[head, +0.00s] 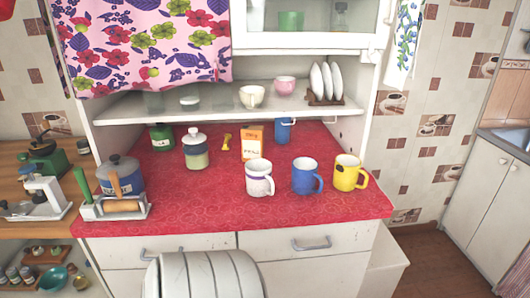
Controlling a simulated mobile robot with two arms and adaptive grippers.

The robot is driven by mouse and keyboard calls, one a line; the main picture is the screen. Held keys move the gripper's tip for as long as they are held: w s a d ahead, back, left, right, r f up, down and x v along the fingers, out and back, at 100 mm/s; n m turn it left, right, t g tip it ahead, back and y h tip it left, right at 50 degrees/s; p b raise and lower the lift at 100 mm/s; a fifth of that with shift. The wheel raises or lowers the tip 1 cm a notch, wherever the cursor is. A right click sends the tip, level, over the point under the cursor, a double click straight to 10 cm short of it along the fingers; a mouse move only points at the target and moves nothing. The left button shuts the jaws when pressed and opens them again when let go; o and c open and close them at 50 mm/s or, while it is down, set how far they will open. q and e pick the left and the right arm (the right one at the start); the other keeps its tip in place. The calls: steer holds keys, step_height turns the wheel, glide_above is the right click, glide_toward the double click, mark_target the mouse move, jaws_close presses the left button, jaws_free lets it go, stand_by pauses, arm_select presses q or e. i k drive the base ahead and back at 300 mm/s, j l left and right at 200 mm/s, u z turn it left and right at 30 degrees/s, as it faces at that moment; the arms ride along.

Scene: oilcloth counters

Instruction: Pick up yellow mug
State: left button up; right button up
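The yellow mug (347,173) stands upright on the red oilcloth counter (215,212), near its front right corner. Its handle points right. A dark mark shows on its side. A blue mug (304,176) stands close to its left, with its handle to the right. A white mug with a purple band (258,178) stands further left. Neither of my grippers shows in the head view.
Behind the mugs are an orange-and-white box (252,143) and a tall blue mug (284,131). A shelf (220,109) hangs above the back. A white ribbed form (205,275) rises before the drawers; I cannot tell what it is.

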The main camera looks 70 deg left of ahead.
mark_target(351, 176)
steer(key=u, duration=1.95)
